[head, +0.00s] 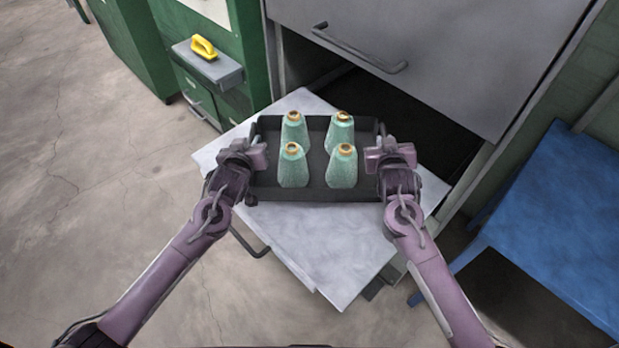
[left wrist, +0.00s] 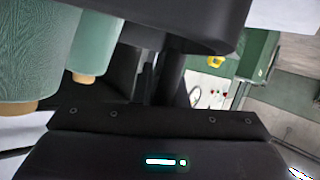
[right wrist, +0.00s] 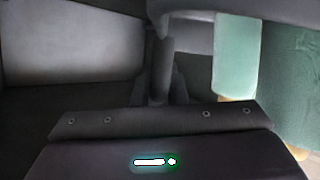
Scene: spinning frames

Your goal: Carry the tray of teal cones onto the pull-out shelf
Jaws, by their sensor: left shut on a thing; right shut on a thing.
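The dark tray (head: 318,192) holds several upright teal cones (head: 343,168) with tan tops. In the head view it appears level over the pale grey pull-out shelf (head: 325,235); I cannot tell whether it touches the shelf. My left gripper (head: 258,157) is shut on the tray's left end. My right gripper (head: 376,160) is shut on its right end. Teal cones show close up in the left wrist view (left wrist: 95,45) and the right wrist view (right wrist: 235,60). The tray hides the middle of the shelf.
A grey cabinet front (head: 450,50) with a dark bar handle stands behind the shelf, above a dark opening. A blue table (head: 560,220) is at the right. A green cabinet (head: 195,50) at the left has a ledge bearing a yellow-handled tool (head: 204,47). Bare shelf shows in front of the tray.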

